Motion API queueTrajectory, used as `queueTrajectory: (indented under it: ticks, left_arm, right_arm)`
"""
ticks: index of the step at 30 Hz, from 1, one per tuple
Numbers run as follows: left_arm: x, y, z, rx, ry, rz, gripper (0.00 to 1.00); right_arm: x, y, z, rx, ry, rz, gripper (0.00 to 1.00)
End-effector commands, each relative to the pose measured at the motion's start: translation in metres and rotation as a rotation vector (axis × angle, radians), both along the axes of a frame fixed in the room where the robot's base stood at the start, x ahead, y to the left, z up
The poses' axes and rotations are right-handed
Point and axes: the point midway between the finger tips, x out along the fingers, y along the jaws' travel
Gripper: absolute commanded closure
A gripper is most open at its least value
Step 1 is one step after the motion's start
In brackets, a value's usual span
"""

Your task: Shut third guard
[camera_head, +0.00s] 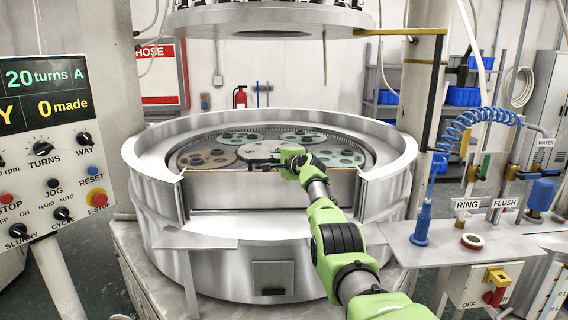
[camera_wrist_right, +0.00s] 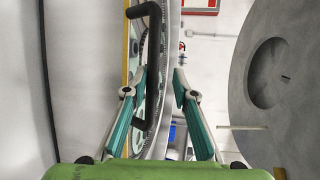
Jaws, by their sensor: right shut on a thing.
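The guard (camera_head: 270,190) is a pale panel with a yellow top edge, across the front opening of the round metal lapping machine (camera_head: 160,215). In the right wrist view the guard (camera_wrist_right: 85,80) appears as a pale surface beside a yellow strip. A black bent handle (camera_wrist_right: 153,45) stands at that strip. My right gripper (camera_head: 276,159) is at the guard's top edge. The hold is partly hidden in the head view. My left gripper is not in view.
Round geared carriers (camera_head: 210,157) lie inside the machine behind the guard. A control panel (camera_head: 50,150) stands at the left. At the right a shelf holds a blue nozzle (camera_head: 421,225) and a red-and-white ring (camera_head: 472,241). The upper machine part (camera_head: 270,20) hangs above.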

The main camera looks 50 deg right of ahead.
Motion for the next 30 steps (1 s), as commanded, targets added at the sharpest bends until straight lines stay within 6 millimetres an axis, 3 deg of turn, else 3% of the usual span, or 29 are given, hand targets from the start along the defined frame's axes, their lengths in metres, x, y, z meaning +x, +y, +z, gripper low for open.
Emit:
queueTrajectory:
  ticks: [1,9,30]
  left_arm:
    - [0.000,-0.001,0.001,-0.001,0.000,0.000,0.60]
    - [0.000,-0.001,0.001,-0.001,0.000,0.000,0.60]
    - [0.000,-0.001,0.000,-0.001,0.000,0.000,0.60]
  right_arm:
    - [-0.007,-0.005,0.012,-0.017,-0.015,-0.012,0.82]
    - [-0.017,0.014,0.013,-0.014,-0.009,0.006,0.82]
    - [-0.085,0.051,0.019,-0.001,0.005,0.012,0.82]
